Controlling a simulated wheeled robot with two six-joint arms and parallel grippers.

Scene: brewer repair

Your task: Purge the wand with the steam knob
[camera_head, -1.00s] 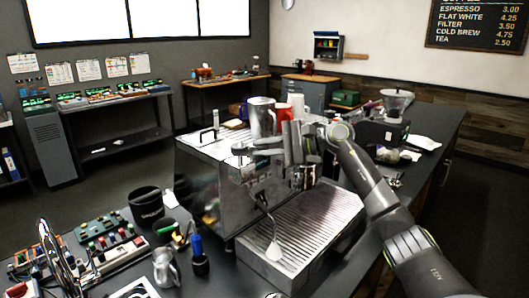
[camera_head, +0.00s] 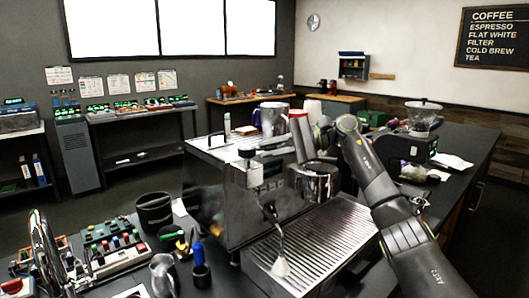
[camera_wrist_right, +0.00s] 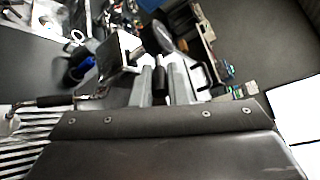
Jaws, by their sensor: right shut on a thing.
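The steel espresso machine (camera_head: 215,195) stands on the dark counter. The black steam knob (camera_head: 246,152) is at the upper left of its front. My right gripper (camera_head: 258,147) reaches in from the right with its fingers at this knob. In the right wrist view my right gripper (camera_wrist_right: 161,85) is shut, with a dark piece between its fingers. The fingers partly hide the knob. The steam wand (camera_head: 270,212) hangs below it, with a pale tip (camera_head: 281,267) over the drip tray (camera_head: 325,238). My left gripper is not in view.
A portafilter (camera_head: 316,178) sits at the machine's front, below my right wrist. Cups and a jug (camera_head: 271,118) stand on top. A dark canister (camera_head: 155,211), a steel pitcher (camera_head: 163,275) and a button panel (camera_head: 110,238) crowd the left counter. A grinder (camera_head: 418,130) stands at the right.

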